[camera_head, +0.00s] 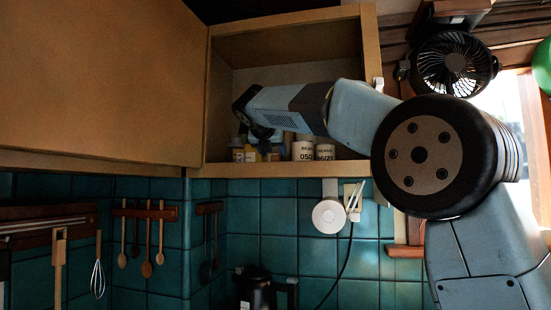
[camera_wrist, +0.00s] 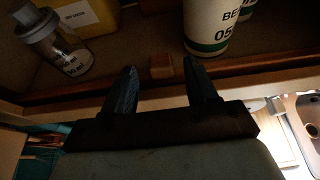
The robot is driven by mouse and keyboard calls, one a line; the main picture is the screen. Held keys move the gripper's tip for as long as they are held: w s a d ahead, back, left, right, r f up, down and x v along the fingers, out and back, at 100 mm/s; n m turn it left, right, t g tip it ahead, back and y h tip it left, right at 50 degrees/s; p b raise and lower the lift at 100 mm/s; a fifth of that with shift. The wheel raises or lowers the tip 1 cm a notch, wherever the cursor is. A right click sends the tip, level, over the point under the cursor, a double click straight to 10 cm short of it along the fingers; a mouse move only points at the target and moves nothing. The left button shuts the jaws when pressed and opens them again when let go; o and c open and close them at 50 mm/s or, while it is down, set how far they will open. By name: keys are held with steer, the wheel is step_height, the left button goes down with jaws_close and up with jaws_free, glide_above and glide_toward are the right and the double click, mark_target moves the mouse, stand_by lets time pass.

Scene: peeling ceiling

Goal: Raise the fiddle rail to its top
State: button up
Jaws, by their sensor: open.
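In the wrist view a dark brown wooden rail (camera_wrist: 95,92) runs across the front of the cabinet shelf. A small wooden block or tab (camera_wrist: 161,67) stands at its middle. I take this rail to be the fiddle rail; it sits low, near the shelf floor. My gripper (camera_wrist: 161,68) is open, with one finger on each side of the block in the picture; I cannot tell whether either touches it. In the head view my arm reaches into the open cabinet (camera_head: 368,60), and my gripper's fingers and the rail are not clearly visible there.
On the shelf behind the rail stand a white and green cup-like container (camera_wrist: 209,28), a jar with a grey lid (camera_wrist: 62,48) and a yellow box (camera_wrist: 88,15). A fan (camera_head: 455,63) is at the right. Utensils (camera_head: 147,240) hang on the tiled wall below.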

mark_target(276, 156)
steer(key=shift+x, duration=2.3)
steer(key=shift+c, duration=0.3)
jaws_close()
steer(key=shift+r, duration=0.1)
